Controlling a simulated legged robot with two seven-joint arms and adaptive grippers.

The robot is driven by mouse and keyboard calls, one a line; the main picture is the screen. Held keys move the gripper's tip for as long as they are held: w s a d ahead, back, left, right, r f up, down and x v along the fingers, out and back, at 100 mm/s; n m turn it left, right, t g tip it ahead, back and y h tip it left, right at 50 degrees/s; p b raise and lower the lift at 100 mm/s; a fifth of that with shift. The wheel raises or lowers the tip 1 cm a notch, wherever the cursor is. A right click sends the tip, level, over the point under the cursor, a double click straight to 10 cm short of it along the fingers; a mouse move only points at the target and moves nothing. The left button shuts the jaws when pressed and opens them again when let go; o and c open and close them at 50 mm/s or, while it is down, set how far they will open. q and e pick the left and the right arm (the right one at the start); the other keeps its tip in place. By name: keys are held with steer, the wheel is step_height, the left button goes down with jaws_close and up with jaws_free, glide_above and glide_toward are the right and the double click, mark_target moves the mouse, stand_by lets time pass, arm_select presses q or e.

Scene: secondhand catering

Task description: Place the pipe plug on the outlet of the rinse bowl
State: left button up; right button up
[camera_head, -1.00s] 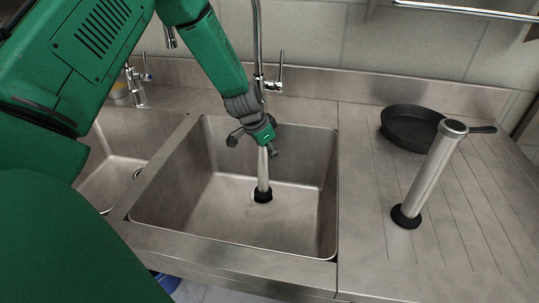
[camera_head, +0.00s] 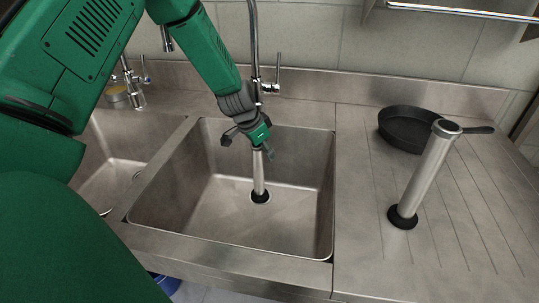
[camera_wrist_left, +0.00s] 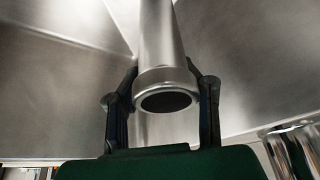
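A steel pipe plug (camera_head: 258,172) with a black foot stands nearly upright in the rinse bowl (camera_head: 215,215). Its foot sits at the outlet (camera_head: 260,197), whose pale rim shows around it; whether it is fully seated I cannot tell. My left gripper (camera_head: 259,149) is at the plug's top. In the left wrist view, the left gripper (camera_wrist_left: 162,66) has one finger on each side of the plug (camera_wrist_left: 160,40), fingertips against the tube below its open collar. The plug's foot is hidden there. My right gripper is not in view.
A second steel pipe with a black foot (camera_head: 427,175) stands on the ribbed drainboard (camera_head: 465,235), in front of a black pan (camera_head: 403,130). A tap (camera_head: 257,60) rises behind the bowl. Another basin (camera_head: 105,165) lies to the left.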

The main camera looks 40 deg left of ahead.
arm_select(q)
steer(key=v, duration=0.6)
steer(key=a+p+v, duration=0.1)
steer(key=v, duration=0.2)
steer(key=shift+s+a, duration=0.1)
steer(key=shift+s+d+r, duration=0.1)
steer(key=shift+d+r, duration=0.15)
steer(key=shift+d, duration=0.15)
steer(key=shift+a+f, duration=0.15)
steer(key=shift+a, duration=0.3)
